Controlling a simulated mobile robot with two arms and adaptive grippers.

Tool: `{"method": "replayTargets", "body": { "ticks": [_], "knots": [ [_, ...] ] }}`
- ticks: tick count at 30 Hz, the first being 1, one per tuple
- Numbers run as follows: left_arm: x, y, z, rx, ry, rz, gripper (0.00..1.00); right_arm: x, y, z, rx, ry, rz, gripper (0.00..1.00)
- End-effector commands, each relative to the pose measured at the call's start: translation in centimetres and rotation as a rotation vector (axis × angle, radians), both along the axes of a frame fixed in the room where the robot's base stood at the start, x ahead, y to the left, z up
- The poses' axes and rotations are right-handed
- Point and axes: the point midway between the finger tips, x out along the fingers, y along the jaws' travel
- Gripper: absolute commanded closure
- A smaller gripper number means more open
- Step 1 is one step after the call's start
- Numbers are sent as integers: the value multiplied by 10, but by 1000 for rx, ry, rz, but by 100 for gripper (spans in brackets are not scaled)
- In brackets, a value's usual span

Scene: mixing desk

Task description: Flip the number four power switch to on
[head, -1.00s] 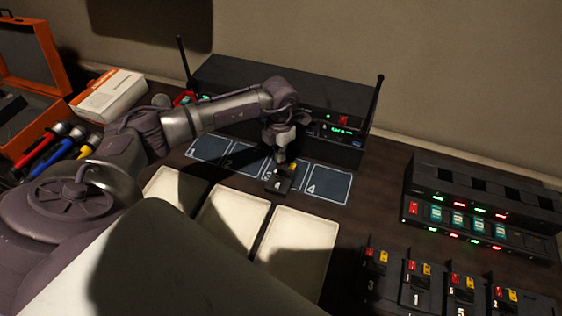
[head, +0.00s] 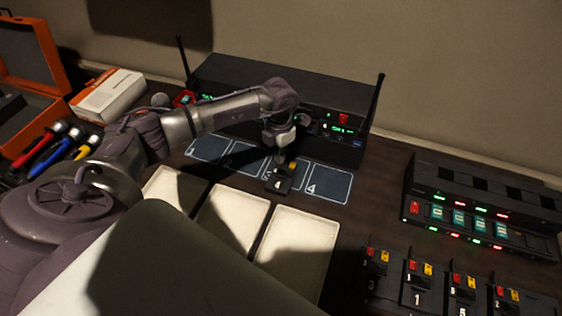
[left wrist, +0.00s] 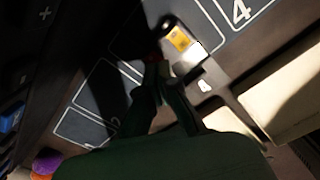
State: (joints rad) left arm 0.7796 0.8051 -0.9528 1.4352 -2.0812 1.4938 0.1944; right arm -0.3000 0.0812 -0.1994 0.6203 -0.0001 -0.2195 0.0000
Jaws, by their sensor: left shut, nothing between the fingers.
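The number four pack (head: 278,184) is a small black unit marked 4, lying at the front edge of the square marked 3. Its yellow part (head: 293,166) shows at its far right; my gripper hides the area left of it. In the left wrist view, the pack's yellow part (left wrist: 180,39) is just beyond my fingertips. My left gripper (head: 281,160) points down over the pack's far end. Its fingers (left wrist: 160,72) are shut and empty; I cannot tell whether they touch the switch. The switch's position is hidden. My right gripper is not in view.
A black receiver (head: 240,85) with two antennas stands behind the marked squares. Empty square 4 (head: 328,184) is to the right. Pale trays (head: 297,245) lie in front. Several other packs (head: 417,285) and a charging rack (head: 480,210) are at right. Microphones (head: 45,145) lie at left.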

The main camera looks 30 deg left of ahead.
Motion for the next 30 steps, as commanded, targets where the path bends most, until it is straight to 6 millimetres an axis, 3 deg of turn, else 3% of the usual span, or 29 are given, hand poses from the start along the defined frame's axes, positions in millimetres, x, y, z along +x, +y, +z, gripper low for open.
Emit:
{"method": "replayTargets", "body": {
  "ticks": [30],
  "knots": [
    [0,0,-16,0,0,0,100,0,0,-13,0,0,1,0]
  ]
}}
